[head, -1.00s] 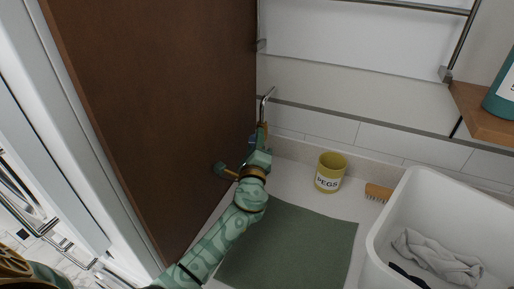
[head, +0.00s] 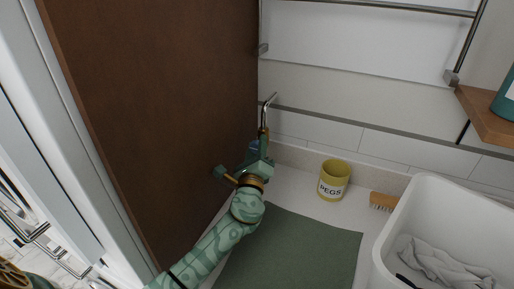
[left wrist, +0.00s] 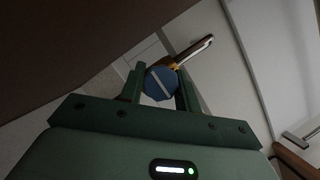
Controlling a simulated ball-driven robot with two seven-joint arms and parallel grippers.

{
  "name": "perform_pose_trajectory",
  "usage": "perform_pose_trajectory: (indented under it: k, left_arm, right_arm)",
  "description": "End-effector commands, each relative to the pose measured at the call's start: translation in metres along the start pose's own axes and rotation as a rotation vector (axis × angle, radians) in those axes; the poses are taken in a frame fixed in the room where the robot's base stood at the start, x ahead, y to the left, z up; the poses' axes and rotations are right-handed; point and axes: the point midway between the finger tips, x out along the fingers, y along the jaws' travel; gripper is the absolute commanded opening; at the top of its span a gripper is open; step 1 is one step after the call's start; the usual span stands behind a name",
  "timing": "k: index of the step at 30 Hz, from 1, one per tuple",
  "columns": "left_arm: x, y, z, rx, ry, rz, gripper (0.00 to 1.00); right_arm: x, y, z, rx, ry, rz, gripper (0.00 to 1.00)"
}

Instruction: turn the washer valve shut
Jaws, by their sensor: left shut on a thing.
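The washer valve has a round blue handle (left wrist: 160,82) with a white bar across it, seen in the left wrist view between my fingers. In the head view only a small blue part of the handle (head: 254,146) shows, beside the dark brown panel. A metal pipe with a brass-coloured part (head: 265,118) rises from the valve. My left gripper (head: 257,156) reaches up to the valve from below. In the left wrist view its two green fingers (left wrist: 160,88) are on either side of the blue handle, shut on it.
The brown panel (head: 150,110) stands close to the left of my arm. On the counter are a green mat (head: 300,250), a yellow PEGS cup (head: 333,180), a brush (head: 383,201) and a white tub (head: 425,215) with a grey cloth. A wooden shelf (head: 485,115) juts out at right.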

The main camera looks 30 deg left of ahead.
Motion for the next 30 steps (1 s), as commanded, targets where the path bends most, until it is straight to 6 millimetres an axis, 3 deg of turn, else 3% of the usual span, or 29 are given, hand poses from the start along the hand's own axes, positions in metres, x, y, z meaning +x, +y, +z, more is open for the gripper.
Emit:
perform_pose_trajectory:
  k: [1,3,14,20,30]
  left_arm:
    - [0.001,0.000,0.002,0.003,-0.004,-0.001,0.35]
    - [0.001,0.000,0.002,0.002,-0.004,-0.001,0.54]
    - [-0.004,0.000,0.000,0.000,-0.001,0.000,0.54]
    - [-0.042,0.001,-0.001,0.000,0.002,0.001,0.54]
    - [-0.131,0.002,-0.001,0.002,0.001,0.002,0.54]
  right_arm:
    - [0.000,0.000,0.000,0.000,0.000,0.000,0.26]
    - [0.000,0.000,0.000,0.000,0.000,0.000,0.26]
    - [0.000,0.001,0.000,-0.001,-0.001,0.001,0.26]
    - [0.001,0.001,0.001,-0.001,-0.002,0.001,0.26]
    - [0.011,0.000,0.004,-0.001,-0.008,-0.001,0.26]
